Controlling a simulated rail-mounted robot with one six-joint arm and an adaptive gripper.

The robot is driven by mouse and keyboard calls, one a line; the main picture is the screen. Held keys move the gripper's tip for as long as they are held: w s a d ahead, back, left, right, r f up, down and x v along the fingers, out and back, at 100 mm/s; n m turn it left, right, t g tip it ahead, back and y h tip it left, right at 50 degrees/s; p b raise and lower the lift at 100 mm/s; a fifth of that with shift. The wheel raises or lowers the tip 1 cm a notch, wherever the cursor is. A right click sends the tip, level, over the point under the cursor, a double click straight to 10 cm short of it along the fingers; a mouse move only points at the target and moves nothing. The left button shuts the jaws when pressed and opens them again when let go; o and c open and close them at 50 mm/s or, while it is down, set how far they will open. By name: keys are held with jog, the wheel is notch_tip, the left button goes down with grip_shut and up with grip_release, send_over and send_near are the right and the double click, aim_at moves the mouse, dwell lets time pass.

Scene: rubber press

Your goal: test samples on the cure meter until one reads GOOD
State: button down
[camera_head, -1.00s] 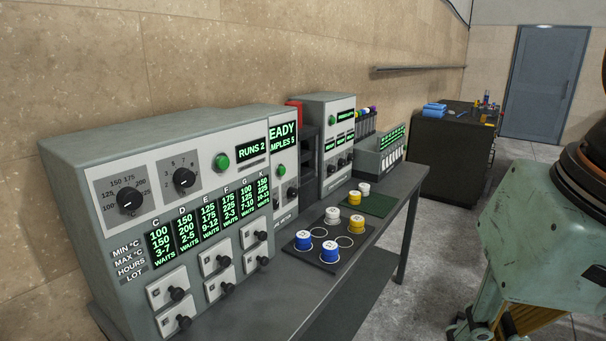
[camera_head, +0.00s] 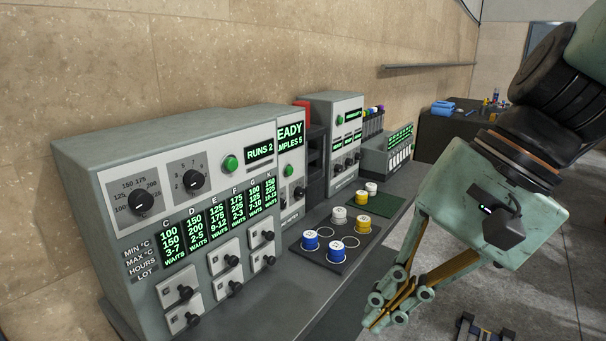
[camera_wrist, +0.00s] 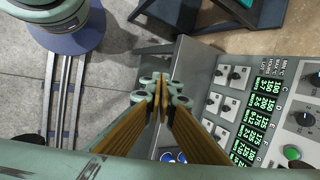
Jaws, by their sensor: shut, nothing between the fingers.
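My gripper (camera_head: 385,315) is shut and empty, in front of the bench at the lower right; its fingers also show in the wrist view (camera_wrist: 163,80). The cure meter (camera_head: 291,165) is partly hidden behind the large panel; its display is cut off and shows "EADY" and "MPLES 5". On a dark mat (camera_head: 322,263) stand sample pots: two blue with white lids (camera_head: 310,240), (camera_head: 336,252), one white (camera_head: 338,215) and one yellow (camera_head: 363,224). Some rings on the mat are empty.
A large control panel (camera_head: 180,215) with dials, a green button, "RUNS 2" and lettered columns stands at the near left. Another instrument (camera_head: 345,140) and a tube rack (camera_head: 372,125) stand further back. A dark cabinet (camera_head: 450,135) is beyond the bench (camera_head: 290,310).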

aim_at(291, 172)
jog(key=w+a+r+m+y+p, duration=0.15)
jog(key=w+a+m+y, duration=0.35)
jog(key=w, duration=0.7)
jog(key=w+a+r+m+y+p, duration=0.1)
jog(key=w+a+m+y+p, duration=0.2)
jog(key=w+a, duration=0.65)
jog(key=w+d+f+m+t, duration=0.2)
jog(key=w+d+m+t, duration=0.1)
jog(key=w, duration=0.6)
jog(key=w+d+f+m+t+y+p, duration=0.1)
jog(key=w+d+f+m+t, duration=0.2)
jog(key=w, duration=0.7)
jog(key=w+d+f+m+t+y, duration=0.1)
jog(key=w+d+f+m+t, duration=0.2)
jog(key=w, duration=0.7)
jog(key=m, duration=0.2)
jog(key=shift+w+d+f+m, duration=0.15)
jog(key=shift+w+d+m, duration=0.05)
jog(key=shift+d+m, duration=0.2)
jog(key=shift+w+a, duration=0.1)
jog(key=shift+a, duration=0.1)
jog(key=shift+b+x, duration=0.8)
jog(key=shift+x, duration=6)
jog(key=shift+w, duration=0.1)
